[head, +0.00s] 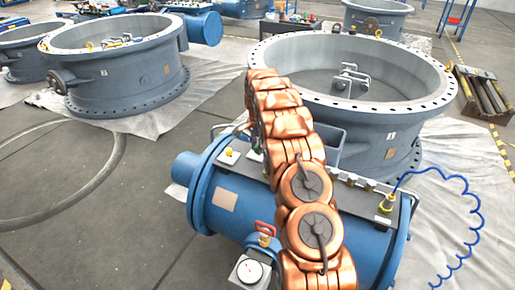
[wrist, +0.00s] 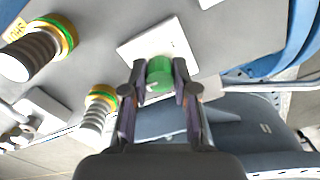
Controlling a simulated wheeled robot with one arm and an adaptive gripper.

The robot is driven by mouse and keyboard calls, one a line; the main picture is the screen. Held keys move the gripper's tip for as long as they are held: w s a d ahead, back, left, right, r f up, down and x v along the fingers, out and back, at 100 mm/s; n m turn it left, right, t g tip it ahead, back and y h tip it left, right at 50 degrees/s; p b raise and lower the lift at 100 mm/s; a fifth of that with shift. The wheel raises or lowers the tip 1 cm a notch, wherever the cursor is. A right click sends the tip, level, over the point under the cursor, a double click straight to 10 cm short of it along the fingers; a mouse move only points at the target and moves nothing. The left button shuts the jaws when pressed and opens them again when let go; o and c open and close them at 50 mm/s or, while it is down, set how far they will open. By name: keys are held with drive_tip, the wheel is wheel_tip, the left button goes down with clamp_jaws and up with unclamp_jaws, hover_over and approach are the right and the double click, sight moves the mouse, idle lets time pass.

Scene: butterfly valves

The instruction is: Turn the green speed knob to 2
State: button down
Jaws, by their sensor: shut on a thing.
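The green speed knob (wrist: 160,74) sits on a white square plate (wrist: 181,40) in the wrist view. My gripper (wrist: 160,80) has one dark finger on each side of the knob and is shut on it. A pale mark shows on the knob's face, but I cannot read the scale around it. In the head view my copper-coloured arm reaches over the blue cylinder (head: 240,232) and hides most of the knob area; my gripper is hidden there too.
Brass fittings with ribbed hoses (wrist: 57,38) stand left of the knob. A grey butterfly valve body (head: 400,125) stands behind the cylinder, and another (head: 130,85) at the left. A coiled blue hose (head: 468,215) hangs at the right. Floor at the left is open.

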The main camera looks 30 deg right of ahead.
drive_tip(key=n, duration=0.3)
drive_tip(key=shift+n+b, duration=0.3)
drive_tip(key=n, duration=0.4)
drive_tip(key=shift+n+b, duration=0.3)
drive_tip(key=n, duration=0.4)
drive_tip(key=shift+r+n, duration=0.1)
drive_tip(key=shift+n, duration=0.2)
drive_tip(key=n, duration=0.3)
drive_tip(key=shift+n+b, duration=0.3)
drive_tip(key=n, duration=1.1)
drive_tip(key=shift+n, duration=2.2)
